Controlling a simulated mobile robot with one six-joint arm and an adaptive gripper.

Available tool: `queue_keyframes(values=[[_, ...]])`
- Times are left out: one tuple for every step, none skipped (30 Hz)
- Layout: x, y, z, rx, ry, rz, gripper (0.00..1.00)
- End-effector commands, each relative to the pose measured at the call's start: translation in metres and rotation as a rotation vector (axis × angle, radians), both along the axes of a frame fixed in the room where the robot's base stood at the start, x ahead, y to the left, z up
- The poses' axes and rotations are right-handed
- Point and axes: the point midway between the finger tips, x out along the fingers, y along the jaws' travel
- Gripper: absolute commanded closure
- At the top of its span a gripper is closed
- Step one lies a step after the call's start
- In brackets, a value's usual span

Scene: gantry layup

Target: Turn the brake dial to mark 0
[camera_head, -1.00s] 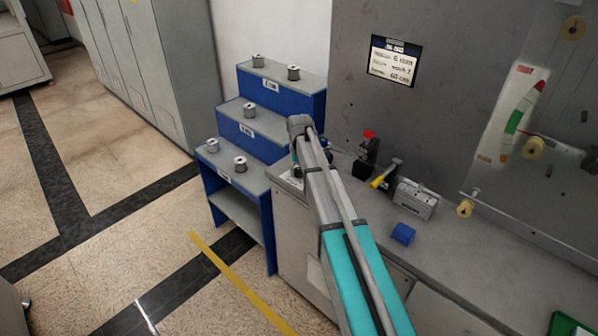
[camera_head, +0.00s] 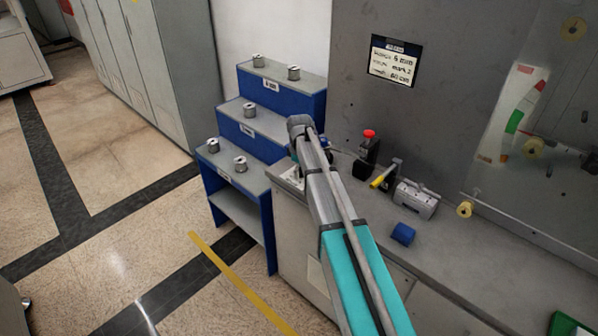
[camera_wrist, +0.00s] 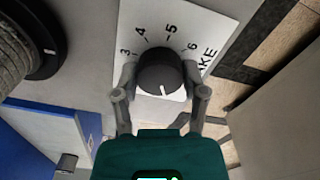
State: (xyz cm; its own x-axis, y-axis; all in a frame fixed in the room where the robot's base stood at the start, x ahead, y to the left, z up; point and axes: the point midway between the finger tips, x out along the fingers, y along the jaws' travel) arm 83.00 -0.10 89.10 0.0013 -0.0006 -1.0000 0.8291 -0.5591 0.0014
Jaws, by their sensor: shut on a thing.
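The brake dial is a round black knob (camera_wrist: 160,73) with a white pointer line, on a white plate (camera_wrist: 183,42) in the wrist view. The plate shows the numbers 3, 4, 5 and 6 and the letters "KE". The pointer line is at the knob's lower side, toward my gripper, away from those numbers. Mark 0 cannot be made out. My gripper (camera_wrist: 160,92) has one finger on each side of the knob and is shut on it.
A blue stepped rack (camera_head: 240,122) with several metal spools stands beside the grey bench (camera_head: 470,232). On the bench are a red-topped device (camera_head: 368,148), a grey metal block (camera_head: 416,200) and a blue block (camera_head: 403,234). A sign (camera_head: 394,61) hangs on the panel behind.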

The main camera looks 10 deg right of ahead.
Motion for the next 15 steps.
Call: queue_keyframes(values=[[-0.0039, 0.0008, -0.0005, 0.001, 0.008, 0.037, 0.92], [-0.0039, 0.0008, -0.0005, 0.001, 0.008, 0.060, 0.92], [-0.0040, 0.0009, -0.0005, 0.001, 0.008, 0.089, 0.92], [-0.0040, 0.0010, -0.0005, 0.002, 0.007, 0.109, 0.92], [-0.0040, 0.0010, -0.0005, 0.002, 0.007, 0.127, 0.92], [-0.0041, 0.0011, -0.0005, 0.003, 0.008, 0.150, 0.92], [-0.0041, 0.0011, -0.0005, 0.003, 0.008, 0.166, 0.92], [-0.0042, 0.0011, -0.0005, 0.003, 0.008, 0.180, 0.92], [-0.0042, 0.0011, -0.0006, 0.003, 0.008, 0.197, 0.92], [-0.0043, 0.0012, -0.0006, 0.003, 0.008, 0.208, 0.92], [-0.0043, 0.0012, -0.0006, 0.003, 0.008, 0.218, 0.92], [-0.0042, 0.0013, -0.0006, 0.003, 0.007, 0.230, 0.92], [-0.0042, 0.0013, -0.0006, 0.003, 0.007, 0.236, 0.92], [-0.0043, 0.0012, -0.0006, 0.003, 0.007, 0.242, 0.92], [-0.0043, 0.0013, -0.0006, 0.003, 0.007, 0.248, 0.92]])
